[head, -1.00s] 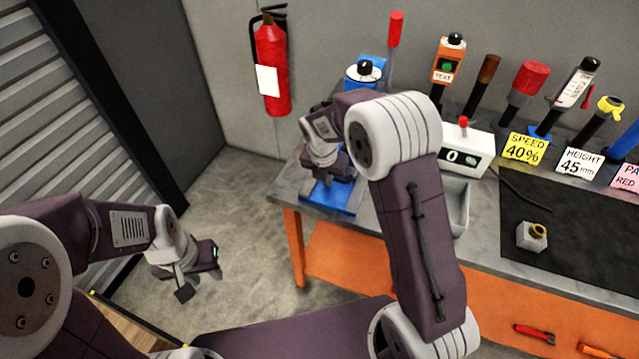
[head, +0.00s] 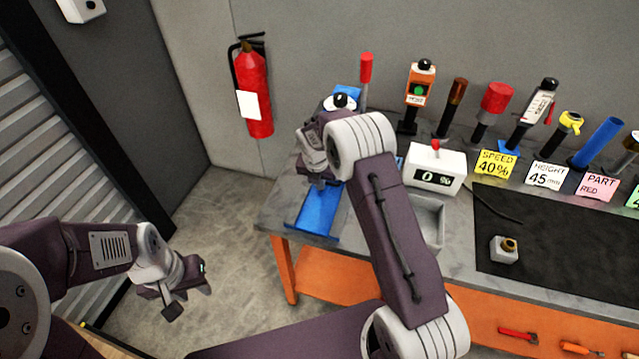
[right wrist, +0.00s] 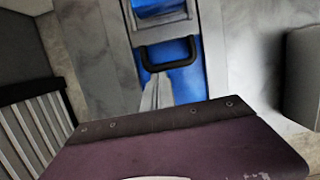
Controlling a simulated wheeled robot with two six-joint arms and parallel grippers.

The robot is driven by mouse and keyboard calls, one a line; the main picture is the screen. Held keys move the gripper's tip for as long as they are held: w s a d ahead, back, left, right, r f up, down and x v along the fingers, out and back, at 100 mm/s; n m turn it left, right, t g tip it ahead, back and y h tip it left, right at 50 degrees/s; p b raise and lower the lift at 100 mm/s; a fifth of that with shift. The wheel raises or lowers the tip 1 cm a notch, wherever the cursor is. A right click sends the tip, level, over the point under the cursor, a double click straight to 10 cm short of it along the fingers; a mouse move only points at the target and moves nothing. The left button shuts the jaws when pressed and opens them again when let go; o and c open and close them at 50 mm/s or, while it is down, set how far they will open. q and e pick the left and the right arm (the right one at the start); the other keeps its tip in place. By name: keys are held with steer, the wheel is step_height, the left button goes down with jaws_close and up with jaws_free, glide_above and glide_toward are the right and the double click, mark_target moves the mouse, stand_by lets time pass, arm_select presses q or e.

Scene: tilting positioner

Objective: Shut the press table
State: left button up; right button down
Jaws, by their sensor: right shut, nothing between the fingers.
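The press table, a blue slide with a dark bar handle (right wrist: 168,55), stands at the left end of the bench. In the head view its blue front part (head: 316,212) shows below my right gripper (head: 318,182). The parts behind are largely hidden by my right arm. In the right wrist view the shut, empty, light grey fingertips (right wrist: 156,94) are over the blue surface, just on the near side of the handle. I cannot tell whether they touch it. My left gripper (head: 185,300) hangs over the floor left of the bench, away from the press; its finger gap is unclear.
A white display box (head: 435,168) reading 0 % and a grey tray (head: 430,222) stand right of the press. A red-topped lever (head: 366,75) rises behind it. A black mat (head: 560,240) carries a small metal block (head: 504,250). A fire extinguisher (head: 252,95) hangs on the wall.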

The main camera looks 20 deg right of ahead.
steer(key=shift+w+d+r, duration=0.1)
steer(key=shift+w+r, duration=0.15)
steer(key=shift+w, duration=0.05)
steer(key=shift+r, duration=0.2)
steer(key=v, duration=0.8)
steer(key=shift+s, duration=0.3)
steer(key=shift+r, duration=0.1)
